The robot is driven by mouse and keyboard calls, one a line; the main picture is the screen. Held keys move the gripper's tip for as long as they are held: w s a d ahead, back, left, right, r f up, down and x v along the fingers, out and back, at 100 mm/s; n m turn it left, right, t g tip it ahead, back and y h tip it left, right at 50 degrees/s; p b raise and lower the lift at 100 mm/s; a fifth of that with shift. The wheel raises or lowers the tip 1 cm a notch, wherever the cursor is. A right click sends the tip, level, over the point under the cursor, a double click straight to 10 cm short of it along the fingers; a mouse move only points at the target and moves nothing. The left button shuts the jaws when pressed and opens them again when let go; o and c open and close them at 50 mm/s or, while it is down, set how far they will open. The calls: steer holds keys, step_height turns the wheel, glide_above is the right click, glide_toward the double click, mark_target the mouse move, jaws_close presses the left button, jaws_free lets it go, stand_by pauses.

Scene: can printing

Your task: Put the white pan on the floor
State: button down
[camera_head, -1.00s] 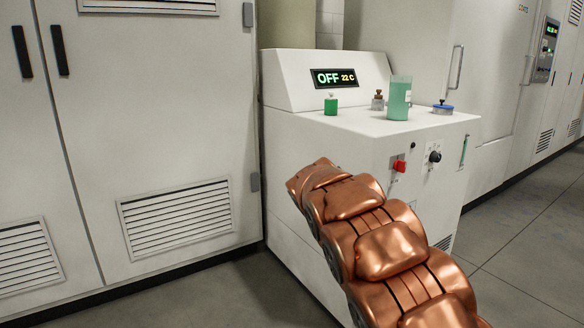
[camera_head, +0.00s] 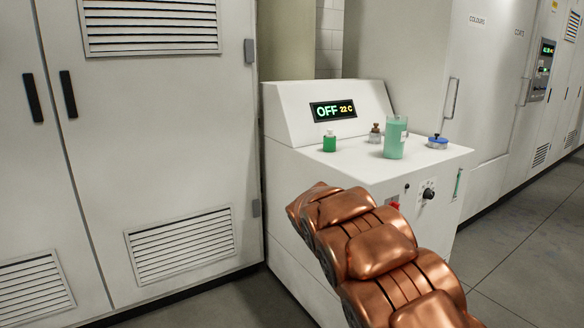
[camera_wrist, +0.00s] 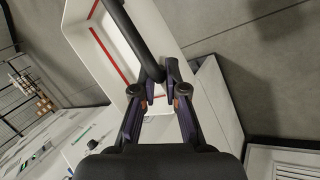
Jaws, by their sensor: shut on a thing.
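The white pan (camera_wrist: 143,38) shows in the wrist view as a pale rectangular shape with red stripes, beyond my fingers. Its dark curved handle (camera_wrist: 143,38) reaches down from the top edge to my fingertips. My gripper (camera_wrist: 157,84) is shut on this handle. The pan's far end runs out of the picture. In the head view neither the pan nor my gripper shows; only my copper arm appears. The grey floor (camera_head: 520,250) shows at lower right.
Cabinets (camera_head: 160,150) line the left.

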steer(key=r+p, duration=0.3)
steer(key=p, duration=0.1)
steer(key=s+r+p, duration=0.1)
steer(key=r+p, duration=0.3)
steer(key=p, duration=0.1)
steer(key=r+p, duration=0.3)
steer(key=p, duration=0.2)
steer(key=shift+s+r, duration=0.2)
steer(key=shift+r, duration=0.15)
steer(key=p, duration=0.1)
steer(key=r+p, duration=0.1)
steer(key=p, duration=0.1)
steer(key=shift+s+r, duration=0.2)
steer(key=shift+r, duration=0.05)
steer(key=shift+a+f, duration=0.1)
